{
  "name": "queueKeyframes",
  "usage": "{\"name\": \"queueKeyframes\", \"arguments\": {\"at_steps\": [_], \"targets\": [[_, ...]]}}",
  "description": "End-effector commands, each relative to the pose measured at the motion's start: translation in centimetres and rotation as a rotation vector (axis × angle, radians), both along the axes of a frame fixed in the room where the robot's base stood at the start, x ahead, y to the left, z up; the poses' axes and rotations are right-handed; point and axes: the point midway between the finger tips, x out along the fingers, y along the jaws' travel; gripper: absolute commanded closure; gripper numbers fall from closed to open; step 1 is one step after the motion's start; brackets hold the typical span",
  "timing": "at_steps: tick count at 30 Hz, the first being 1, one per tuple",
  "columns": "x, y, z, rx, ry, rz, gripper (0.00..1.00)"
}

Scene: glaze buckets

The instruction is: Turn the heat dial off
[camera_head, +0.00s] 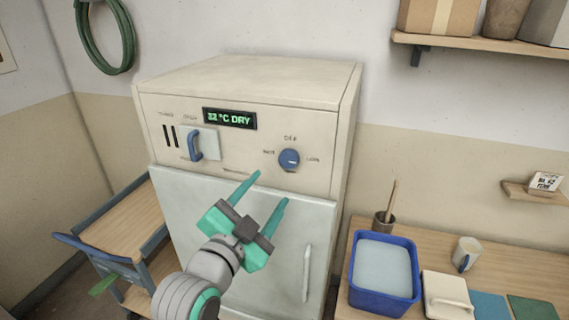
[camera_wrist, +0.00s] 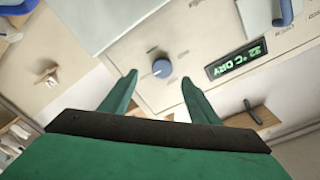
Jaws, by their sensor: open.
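The heat dial (camera_head: 289,160) is a round blue knob on the upper front panel of a cream cabinet (camera_head: 250,75), right of the display. Small labels sit above it and to either side; the one above seems to read OFF. A pale mark shows on the knob, toward its lower right. In the wrist view the dial (camera_wrist: 161,68) lies beyond and between my fingertips. My gripper (camera_head: 272,187) is open and empty, below and left of the dial in the head view, with its teal fingers pointing up toward the panel. It appears apart from the dial.
A green display (camera_head: 229,118) reads 32 °C DRY. A blue-handled lever (camera_head: 195,144) is left of it. The cabinet door (camera_head: 180,215) has a vertical handle (camera_head: 307,272). A cart (camera_head: 120,230) stands left; a bench with a blue tub (camera_head: 384,305) stands right.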

Motion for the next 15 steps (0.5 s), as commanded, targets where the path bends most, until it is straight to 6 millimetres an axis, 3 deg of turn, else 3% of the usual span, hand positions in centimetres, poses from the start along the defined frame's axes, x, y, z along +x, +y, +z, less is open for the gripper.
{"name": "queueKeyframes", "arguments": {"at_steps": [3, 8, 15], "targets": [[-0.2, 0.1, 1.4, 0.051, -0.013, -0.011, 0.44], [0.1, 0.0, 1.8, 0.073, -0.013, -0.016, 0.44], [3.0, -1.2, 1.7, 0.070, -0.012, -0.016, 0.44]]}}
